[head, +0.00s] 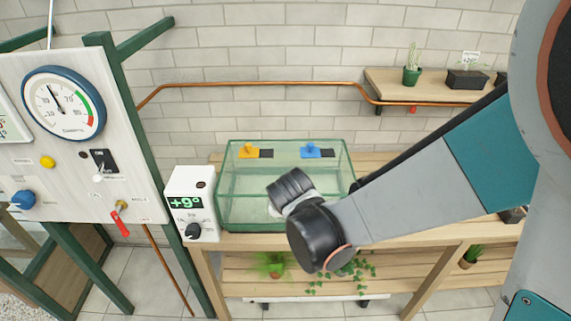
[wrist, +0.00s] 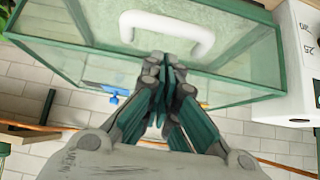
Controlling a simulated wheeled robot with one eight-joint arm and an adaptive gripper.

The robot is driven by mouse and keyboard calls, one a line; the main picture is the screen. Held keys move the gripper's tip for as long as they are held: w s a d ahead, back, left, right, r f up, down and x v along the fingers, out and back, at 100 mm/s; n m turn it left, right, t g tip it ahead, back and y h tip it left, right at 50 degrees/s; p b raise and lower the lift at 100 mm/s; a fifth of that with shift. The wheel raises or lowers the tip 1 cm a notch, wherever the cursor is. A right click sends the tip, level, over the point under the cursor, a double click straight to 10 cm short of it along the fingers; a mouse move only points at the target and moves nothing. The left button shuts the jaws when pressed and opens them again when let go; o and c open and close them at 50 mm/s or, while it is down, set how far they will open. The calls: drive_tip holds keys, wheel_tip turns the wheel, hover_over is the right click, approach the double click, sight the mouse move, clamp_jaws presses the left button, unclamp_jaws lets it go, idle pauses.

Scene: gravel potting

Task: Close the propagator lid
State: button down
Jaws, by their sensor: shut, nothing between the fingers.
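The propagator (head: 232,205) is a clear, green-edged glass box on the wooden bench. In the wrist view its pale panel (wrist: 95,35) carries a white arched handle (wrist: 205,42). My gripper (wrist: 166,68) is shut and empty, its fingertips at the lower edge of the handle in the picture; I cannot tell whether they touch it. In the head view my wrist covers the front right of the box and hides the fingers. How far the lid is open is unclear from these views.
A white control box (head: 190,222) reading +9° stands left of the propagator. A yellow clip (head: 249,150) and a blue clip (head: 311,151) sit at its back edge. A copper pipe (head: 250,84) runs along the brick wall. A gauge panel (head: 62,150) stands at left.

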drive_tip(key=shift+s+f+b, duration=0.25)
drive_tip(key=shift+f+b, duration=0.1)
drive_tip(key=shift+f, duration=0.25)
drive_tip(key=shift+s+f+b, duration=0.3)
drive_tip(key=shift+f, duration=0.3)
drive_tip(key=shift+s+f+b, duration=0.25)
drive_tip(key=shift+f+b, duration=0.1)
drive_tip(key=shift+f, duration=0.25)
